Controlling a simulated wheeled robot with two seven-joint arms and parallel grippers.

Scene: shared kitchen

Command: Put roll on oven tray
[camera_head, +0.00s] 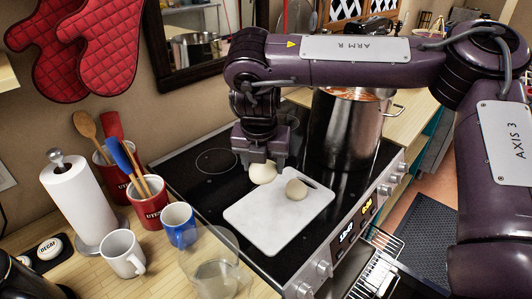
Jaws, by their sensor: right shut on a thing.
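My right gripper (262,164) points down over the far edge of a white cutting board (268,227) on the stovetop. It is shut on a pale round roll (263,175), whose lower part shows below the fingers. I cannot tell whether this roll touches the board. A second pale roll (296,189) rests on the board, to the right of and nearer than the held one. The oven rack (375,268) juts out below the stove's front, at the lower right. No separate tray surface is clear. My left gripper is not in view.
A large steel pot (343,130) stands on the stove to the right of the gripper, under my right arm. A clear glass jug (213,265), blue mug (179,224), white mug (122,254), paper towel roll (78,202) and utensil crocks (147,203) crowd the left counter.

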